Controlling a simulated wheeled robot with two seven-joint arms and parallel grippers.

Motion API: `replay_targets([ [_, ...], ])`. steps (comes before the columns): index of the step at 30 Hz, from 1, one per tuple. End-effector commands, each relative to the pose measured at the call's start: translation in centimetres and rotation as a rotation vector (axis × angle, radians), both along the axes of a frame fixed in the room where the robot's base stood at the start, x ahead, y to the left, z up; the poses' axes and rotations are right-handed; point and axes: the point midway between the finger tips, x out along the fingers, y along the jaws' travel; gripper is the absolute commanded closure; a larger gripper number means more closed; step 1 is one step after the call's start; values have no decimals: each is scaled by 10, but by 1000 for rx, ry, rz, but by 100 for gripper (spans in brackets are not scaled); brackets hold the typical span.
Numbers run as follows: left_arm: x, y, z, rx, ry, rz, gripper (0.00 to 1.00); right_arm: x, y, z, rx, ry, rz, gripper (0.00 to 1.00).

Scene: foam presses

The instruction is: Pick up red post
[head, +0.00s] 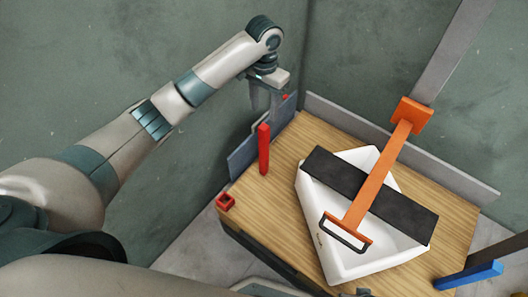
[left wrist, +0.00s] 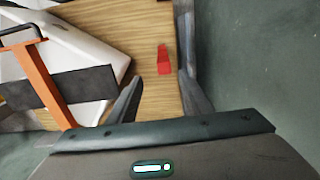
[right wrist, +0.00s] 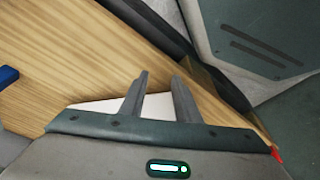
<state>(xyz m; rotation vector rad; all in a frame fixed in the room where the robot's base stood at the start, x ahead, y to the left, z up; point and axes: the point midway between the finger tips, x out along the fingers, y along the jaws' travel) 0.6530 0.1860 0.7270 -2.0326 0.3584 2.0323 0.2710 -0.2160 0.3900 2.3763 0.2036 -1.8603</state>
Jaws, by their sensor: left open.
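The red post (head: 264,148) stands upright on the wooden table near its left back edge. It also shows in the left wrist view (left wrist: 163,60), seen from above, beyond and between my fingertips. My left gripper (head: 262,103) is above and behind the post in the head view, apart from it. In its wrist view the left gripper (left wrist: 160,76) is open and empty. My right gripper (right wrist: 160,75) has a gap between its fingers and holds nothing visible; it is out of the head view.
The wooden table (head: 290,222) carries a white angular bin (head: 345,268) crossed by a black bar (head: 330,171) and an orange T-shaped handle (head: 375,185). A red square socket (head: 225,202) is at the left corner. A blue bar (head: 468,275) is at right. Grey panels edge the back.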

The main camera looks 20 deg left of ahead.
Motion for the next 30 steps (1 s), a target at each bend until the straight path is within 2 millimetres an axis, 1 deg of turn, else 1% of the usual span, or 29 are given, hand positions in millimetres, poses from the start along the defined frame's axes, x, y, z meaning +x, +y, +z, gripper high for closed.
replay_targets([
  [12, -1, 0, -72, 1, 4, 0, 55, 2, 1, 10, -1, -1, 1, 71],
  [18, 0, 1, -101, 2, 2, 1, 55, 1, 1, 19, 0, -4, 1, 71],
  [23, 0, 0, -111, 1, 1, -1, 55, -4, 1, 22, 0, 3, -1, 71],
  [30, 1, 0, -112, 1, 1, -1, 55, -4, 0, 22, -1, 2, -1, 71],
])
